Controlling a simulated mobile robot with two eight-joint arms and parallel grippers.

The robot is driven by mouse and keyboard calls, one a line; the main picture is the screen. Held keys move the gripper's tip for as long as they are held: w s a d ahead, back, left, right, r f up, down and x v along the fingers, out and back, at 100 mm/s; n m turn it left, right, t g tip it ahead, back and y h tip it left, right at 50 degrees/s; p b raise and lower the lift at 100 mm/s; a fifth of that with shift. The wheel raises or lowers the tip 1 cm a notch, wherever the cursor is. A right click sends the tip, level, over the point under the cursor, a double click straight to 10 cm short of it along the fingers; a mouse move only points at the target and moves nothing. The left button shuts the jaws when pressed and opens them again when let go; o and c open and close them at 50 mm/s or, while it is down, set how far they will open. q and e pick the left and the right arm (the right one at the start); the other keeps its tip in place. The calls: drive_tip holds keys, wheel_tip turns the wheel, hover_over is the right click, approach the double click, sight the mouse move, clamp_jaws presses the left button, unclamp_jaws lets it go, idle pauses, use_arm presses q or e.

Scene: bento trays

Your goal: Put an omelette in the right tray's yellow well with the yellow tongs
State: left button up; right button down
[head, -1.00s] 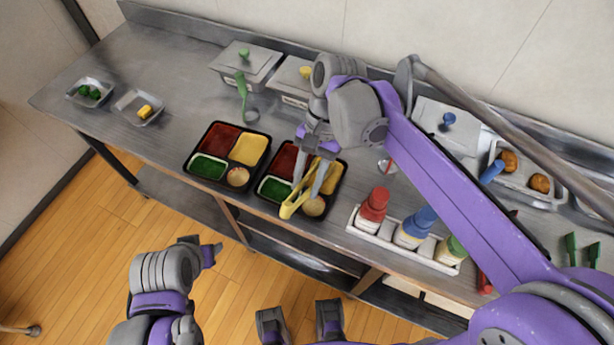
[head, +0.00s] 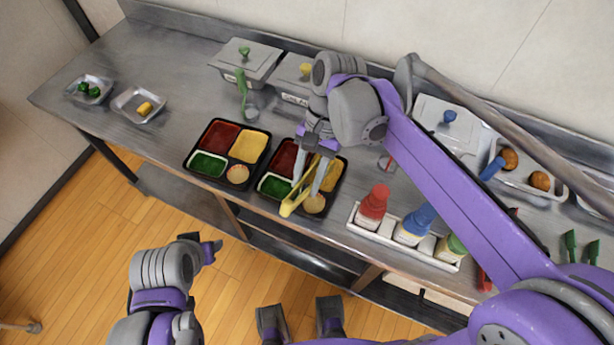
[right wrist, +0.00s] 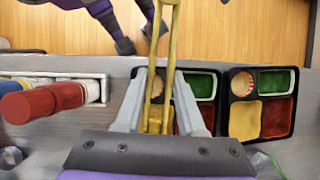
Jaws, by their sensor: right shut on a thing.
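My right gripper (head: 310,178) is shut on the yellow tongs (head: 288,208), over the right tray (head: 258,196). The tongs also show between the fingers in the right wrist view (right wrist: 172,45). The right tray's yellow well (head: 331,176) lies beside the fingers and is partly hidden by them; it shows partly behind the tongs in the right wrist view (right wrist: 155,118). I cannot tell whether the tongs hold an omelette. A small yellow piece, perhaps omelette, (head: 145,108) lies in a metal dish at the far left. My left gripper (head: 207,248) is in front of the counter, its jaws unclear.
The left tray (head: 187,166) sits close beside the right one. A bottle rack (head: 377,240) stands to their right. Lidded metal containers (head: 248,62) line the back, one with green tongs (head: 241,90) in front. The counter's left part is mostly clear.

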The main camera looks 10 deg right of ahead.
use_arm(q)
drive_tip(key=shift+s+f+b, duration=0.15)
drive_tip(key=shift+f+b, duration=0.65)
drive_tip(key=shift+f, duration=0.15)
use_arm(e)
drive_tip(key=shift+f, duration=1.4)
drive_tip(key=c, duration=0.9)
unclamp_jaws()
use_arm(q)
wheel_tip(320, 180, up, 9)
drive_tip(key=w+p, duration=0.2)
drive_tip(key=p, duration=0.5)
drive_tip(key=shift+w+p, duration=0.25)
drive_tip(key=shift+p, duration=0.1)
use_arm(e)
wheel_tip(320, 180, up, 12)
drive_tip(key=shift+w, duration=0.1)
